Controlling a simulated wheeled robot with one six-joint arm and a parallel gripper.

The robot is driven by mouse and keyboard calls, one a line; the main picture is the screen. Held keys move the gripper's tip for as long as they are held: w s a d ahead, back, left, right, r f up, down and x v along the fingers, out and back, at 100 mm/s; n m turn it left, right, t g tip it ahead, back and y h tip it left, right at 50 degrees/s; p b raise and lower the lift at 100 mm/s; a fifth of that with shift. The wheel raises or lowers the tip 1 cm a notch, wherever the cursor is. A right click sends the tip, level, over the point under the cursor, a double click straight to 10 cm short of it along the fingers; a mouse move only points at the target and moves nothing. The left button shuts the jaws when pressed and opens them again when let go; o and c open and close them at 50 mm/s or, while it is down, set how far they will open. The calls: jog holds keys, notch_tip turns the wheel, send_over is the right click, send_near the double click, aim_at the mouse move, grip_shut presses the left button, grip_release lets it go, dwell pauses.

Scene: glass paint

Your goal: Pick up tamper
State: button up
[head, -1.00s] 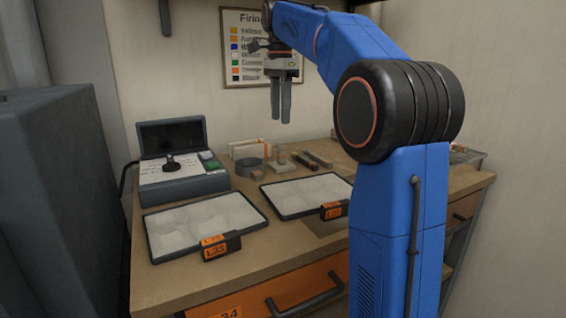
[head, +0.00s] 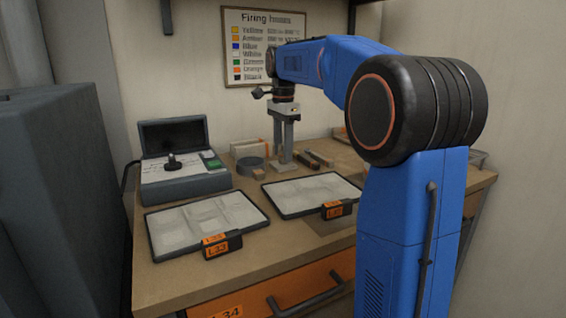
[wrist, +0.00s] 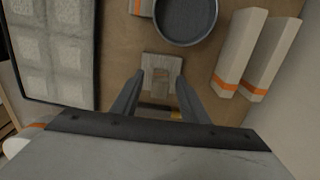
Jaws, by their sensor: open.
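The likely tamper, a small pale block with a raised middle part (wrist: 161,73), lies below my gripper in the wrist view. In the head view its base (head: 279,166) shows at the back of the workbench, partly hidden by the fingers. My gripper (head: 283,158) points straight down over it, open. In the wrist view the two fingers (wrist: 160,76) stand apart, one to each side of the block. I cannot tell whether they touch it.
A round grey dish (wrist: 186,22) and pale orange-banded blocks (wrist: 240,52) are close by. Two dark bars (head: 320,158) lie to the right in the head view. Two trays (head: 262,222) (head: 357,189) stand in front. A grey device (head: 187,186) stands left.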

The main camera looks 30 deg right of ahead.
jog(key=shift+f, duration=0.3)
jog(key=shift+c, duration=0.3)
grip_shut()
jog(key=shift+r, duration=0.15)
notch_tip(320, 180, up, 10)
jog(key=shift+f, duration=0.1)
jog(key=c, duration=0.9)
grip_release()
